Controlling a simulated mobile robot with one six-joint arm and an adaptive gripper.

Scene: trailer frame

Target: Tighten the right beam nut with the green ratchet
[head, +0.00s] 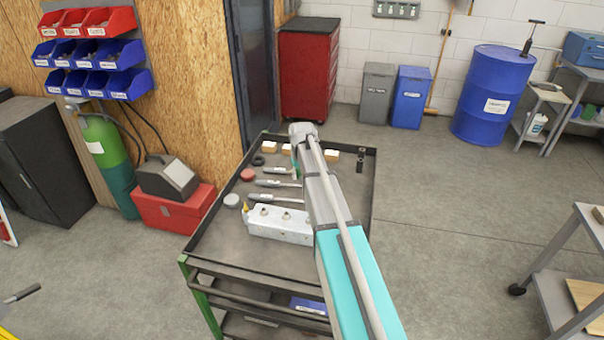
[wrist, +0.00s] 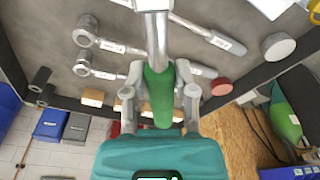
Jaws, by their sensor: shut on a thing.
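My gripper (wrist: 161,92) is shut on the green handle of the green ratchet (wrist: 158,100), with one finger on each side. The ratchet's metal shaft runs up to the top edge of the wrist view, where its head is partly cut off. In the head view, a bit of the green handle (head: 295,163) shows beside my arm over the cart's far half, and my arm hides most of the gripper. I cannot tell whether the ratchet touches the tray. No beam nut can be made out for certain.
The cart (head: 219,252) has a raised rim. Grey-handled ratchets (head: 275,183), a pale block with two round knobs (head: 278,226), a red round tin (head: 248,174) and small wooden blocks (head: 332,150) lie on it. Open floor (head: 450,185) lies right of the cart; a grey table (head: 560,250) stands beyond.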

